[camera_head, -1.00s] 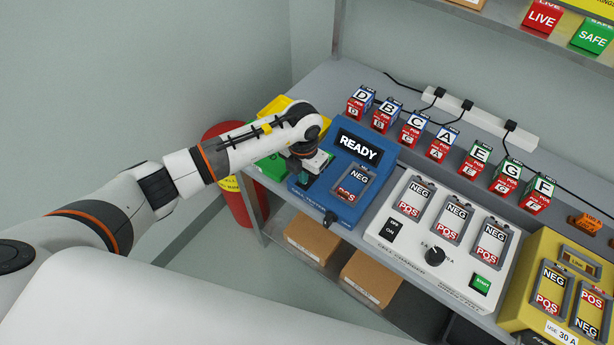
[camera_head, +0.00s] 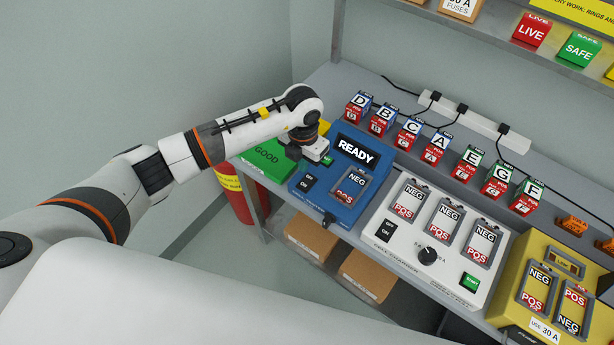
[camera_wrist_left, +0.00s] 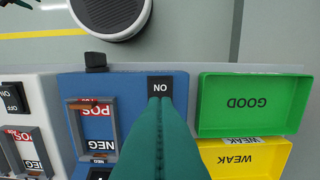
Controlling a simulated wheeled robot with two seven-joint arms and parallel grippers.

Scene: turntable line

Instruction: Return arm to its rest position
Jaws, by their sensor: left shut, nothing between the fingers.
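My left arm reaches in from the left in the camera_head view. The switch (camera_head: 308,182) is uncovered in the camera_head view. The tester's screen (camera_head: 355,152) reads READY and its slot (camera_head: 350,185) is empty. My right gripper is not in view.
A green GOOD tray (camera_head: 266,154) and a yellow WEAK tray (camera_wrist_left: 243,162) lie beside the tester. A white charger (camera_head: 412,248) and a yellow device (camera_head: 514,297) stand right. Several lettered batteries (camera_head: 435,147) line the back. A red bin (camera_head: 240,200) stands left of the bench.

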